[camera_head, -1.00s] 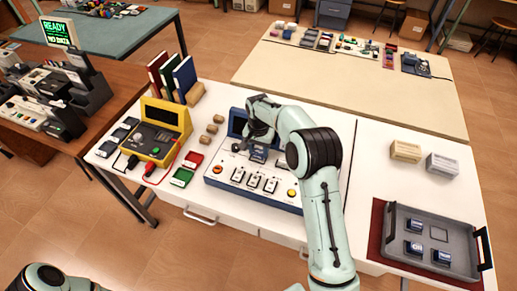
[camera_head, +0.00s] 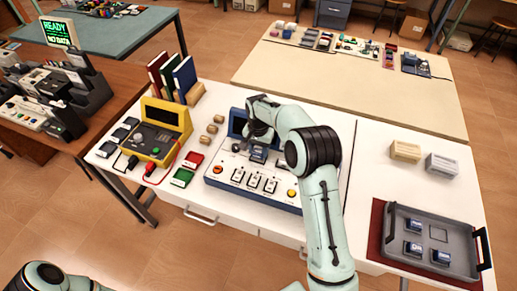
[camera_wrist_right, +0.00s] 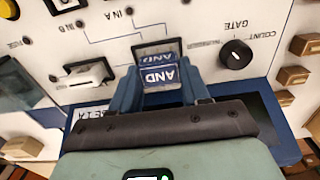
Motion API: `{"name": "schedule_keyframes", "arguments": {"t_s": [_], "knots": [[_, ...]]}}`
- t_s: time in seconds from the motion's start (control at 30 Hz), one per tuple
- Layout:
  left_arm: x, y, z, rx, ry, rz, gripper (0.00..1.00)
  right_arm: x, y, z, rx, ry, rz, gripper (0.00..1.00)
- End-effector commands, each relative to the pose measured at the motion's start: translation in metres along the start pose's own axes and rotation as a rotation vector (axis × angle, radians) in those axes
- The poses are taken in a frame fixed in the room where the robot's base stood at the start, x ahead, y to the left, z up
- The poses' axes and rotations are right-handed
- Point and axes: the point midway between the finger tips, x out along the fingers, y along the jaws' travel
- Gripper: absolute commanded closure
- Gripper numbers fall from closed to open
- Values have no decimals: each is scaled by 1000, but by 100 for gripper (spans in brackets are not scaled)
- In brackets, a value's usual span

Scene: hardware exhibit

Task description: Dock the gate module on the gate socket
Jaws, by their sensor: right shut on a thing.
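The gate module (camera_wrist_right: 158,77) is a small blue-faced block marked AND. My right gripper (camera_wrist_right: 160,88) is shut on it, with a blue finger on each side. In the wrist view the module is just in front of a dark-framed square opening in the panel, the gate socket (camera_wrist_right: 160,47). I cannot tell whether the module touches the socket. In the head view my right gripper (camera_head: 259,138) is over the upper middle of the blue-and-white console (camera_head: 225,174), and my arm hides part of the console. My left gripper is not in view.
A grey tray (camera_head: 467,238) with several dark modules lies on a red mat at right. Two boxes (camera_head: 405,151) stand behind it. A yellow meter (camera_head: 180,118) with leads stands left of the console. The knob (camera_wrist_right: 236,53) is right of the socket in the wrist view.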

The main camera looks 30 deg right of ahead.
Motion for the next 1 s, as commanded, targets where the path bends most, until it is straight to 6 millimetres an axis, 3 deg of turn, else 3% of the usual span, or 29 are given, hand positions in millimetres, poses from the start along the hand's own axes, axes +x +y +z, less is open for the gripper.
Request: {"name": "schedule_keyframes", "arguments": {"t_s": [0.83, 0.87, 0.9, 1.0], "knots": [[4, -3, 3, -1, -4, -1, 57, 14, 1, 0, 0, -2, 2, 84], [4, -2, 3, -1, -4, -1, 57, 14, 1, 0, 0, -1, 1, 48], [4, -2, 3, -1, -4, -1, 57, 13, 0, 0, 0, -1, 1, 44], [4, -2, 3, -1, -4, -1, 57, 13, 0, 0, 0, -1, 1, 44]]}}
